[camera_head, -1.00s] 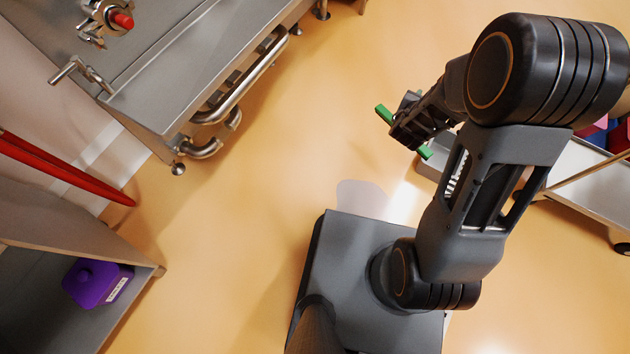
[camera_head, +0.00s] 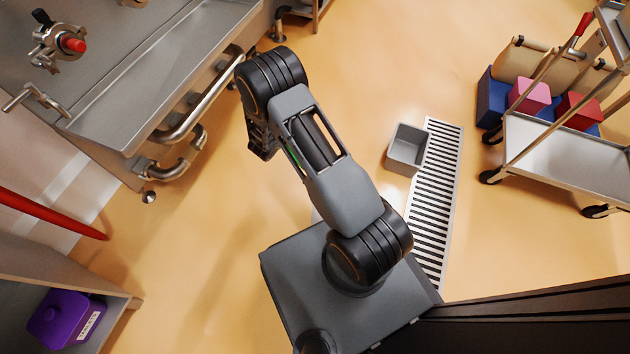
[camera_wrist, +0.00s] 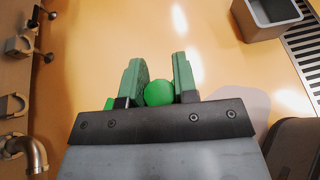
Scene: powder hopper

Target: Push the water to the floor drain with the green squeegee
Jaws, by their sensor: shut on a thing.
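My gripper (camera_wrist: 158,72) is shut on the green squeegee (camera_wrist: 159,94). A round green end shows between the two fingers in the wrist view, and the rest is mostly hidden. In the head view my gripper (camera_head: 262,140) hangs below my arm, left of the middle, and only a sliver of green (camera_head: 293,157) shows. The floor drain (camera_head: 440,190) is a long slotted grate to the right of my arm; its edge also shows at the upper right of the wrist view (camera_wrist: 304,42). A faint pale patch of water (camera_wrist: 232,102) lies on the floor right of the fingers, largely hidden by my arm in the head view.
A grey open bin (camera_head: 407,148) stands against the drain's left side. A steel table (camera_head: 150,80) with pipes is at upper left. A purple container (camera_head: 65,318) sits on a shelf at lower left. Open floor lies between.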

